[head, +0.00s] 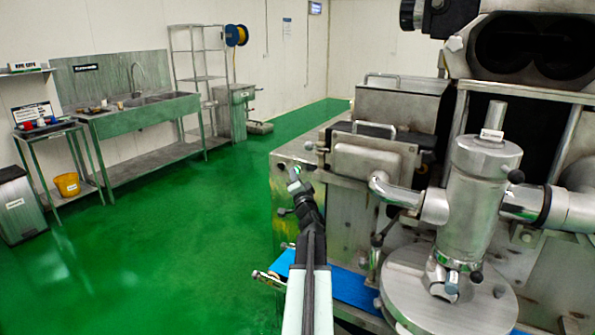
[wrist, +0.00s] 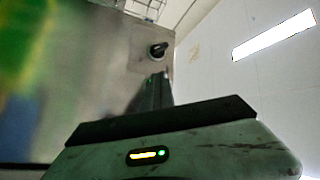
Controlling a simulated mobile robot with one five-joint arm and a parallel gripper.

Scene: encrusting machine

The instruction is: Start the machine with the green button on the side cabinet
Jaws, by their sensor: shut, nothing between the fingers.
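The steel side cabinet (head: 290,158) of the machine stands left of the large cylinder in the head view. My gripper (head: 295,178) is in front of its left part, at the end of my arm; its fingers are shut and empty. In the wrist view my gripper (wrist: 160,80) points at a grey steel face (wrist: 120,45). A dark round knob or button (wrist: 158,49) stands out from that face just beyond the fingertips, with a small gap visible in the picture. I cannot make out a green button cap for certain in either view.
The encrusting machine's metal cylinder (head: 478,190) and round plate (head: 450,295) stand to the right of my arm. A blue belt (head: 355,288) runs beside my arm. The green floor (head: 180,240) on the left is free up to the sink bench (head: 150,115).

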